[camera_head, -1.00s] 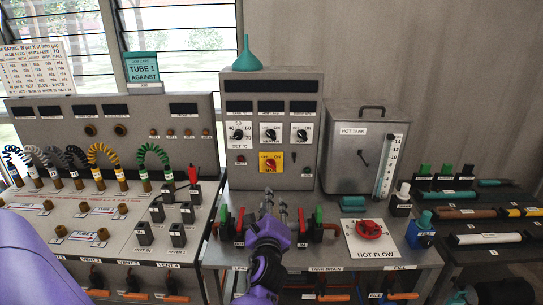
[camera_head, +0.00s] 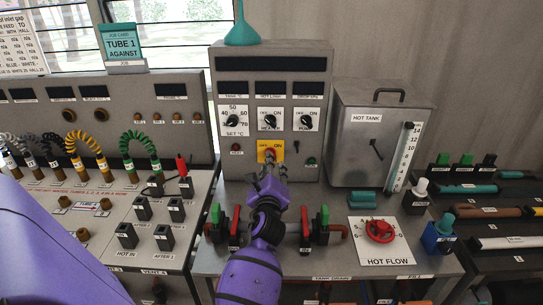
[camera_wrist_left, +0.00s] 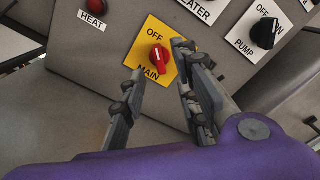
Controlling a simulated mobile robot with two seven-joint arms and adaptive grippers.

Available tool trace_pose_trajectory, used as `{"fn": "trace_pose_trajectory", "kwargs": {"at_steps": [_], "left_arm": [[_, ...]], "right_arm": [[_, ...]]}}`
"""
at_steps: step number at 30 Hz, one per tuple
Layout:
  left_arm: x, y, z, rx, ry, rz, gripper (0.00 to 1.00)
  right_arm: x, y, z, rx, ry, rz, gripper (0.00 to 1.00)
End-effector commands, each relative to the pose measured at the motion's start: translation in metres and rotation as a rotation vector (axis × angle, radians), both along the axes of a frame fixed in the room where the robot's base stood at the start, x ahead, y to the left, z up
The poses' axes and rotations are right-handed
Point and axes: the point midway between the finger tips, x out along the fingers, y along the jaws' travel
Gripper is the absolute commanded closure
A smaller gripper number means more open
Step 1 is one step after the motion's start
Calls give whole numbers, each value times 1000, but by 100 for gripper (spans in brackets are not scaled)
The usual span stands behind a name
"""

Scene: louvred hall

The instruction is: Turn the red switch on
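The red switch (camera_head: 270,153) is a knob on a yellow plate marked OFF, ON and MAIN, on the front of the grey control cabinet. In the left wrist view the red switch (camera_wrist_left: 160,58) shows a pale mark at its upper end, on the side of the word OFF. The word ON is hidden there behind a finger. My left gripper (camera_head: 273,171) is in front of the plate, just below the switch. In the left wrist view its fingers (camera_wrist_left: 158,60) are apart, with the switch showing between their tips; contact cannot be told. My right gripper is not in view.
Black HEATER (camera_head: 270,119) and PUMP (camera_head: 306,121) knobs are above the red switch. A red HEAT lamp (camera_head: 237,147) is to its left. Red and green valve handles (camera_head: 306,226) stand on the bench below my arm. A grey hot tank (camera_head: 350,150) stands at right.

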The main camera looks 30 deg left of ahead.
Motion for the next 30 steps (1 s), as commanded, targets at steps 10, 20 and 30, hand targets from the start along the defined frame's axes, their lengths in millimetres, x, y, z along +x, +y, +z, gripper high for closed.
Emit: {"fn": "trace_pose_trajectory", "kwargs": {"at_steps": [10, 20, 30], "left_arm": [[42, 26, -5, -1, 4, -1, 71], [51, 31, -1, 0, 1, -1, 71], [51, 32, 0, -1, 0, -1, 86]], "right_arm": [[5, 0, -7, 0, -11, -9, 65], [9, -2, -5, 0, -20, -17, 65], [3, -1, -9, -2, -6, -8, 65]]}}
